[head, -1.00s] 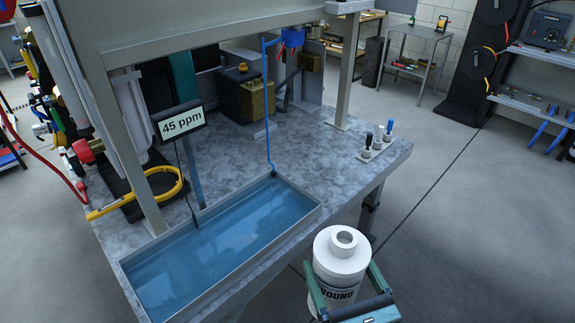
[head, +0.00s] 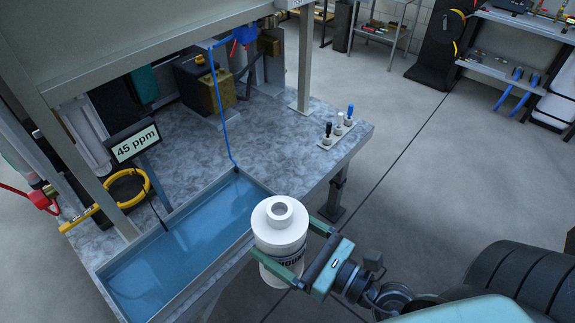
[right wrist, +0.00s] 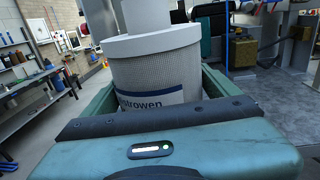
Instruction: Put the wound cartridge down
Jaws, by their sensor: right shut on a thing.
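The wound cartridge (head: 279,232) is a white cylinder with a narrower hollow neck on top and a dark-lettered label. It is upright in the head view, in front of the bench's front edge. My right gripper (head: 283,252) is shut on it, with a green finger on each side of its body. In the right wrist view the cartridge (right wrist: 155,70) stands between the fingers, its woven side and label facing the camera. Its underside is hidden. My left gripper is not in view.
A shallow tray of blue water (head: 180,245) lies along the bench's front edge, left of the cartridge. The grey bench top (head: 270,130) has bare room behind it. Small bottles (head: 338,130) stand at the right corner. A 45 ppm display (head: 135,143) and frame posts stand at left.

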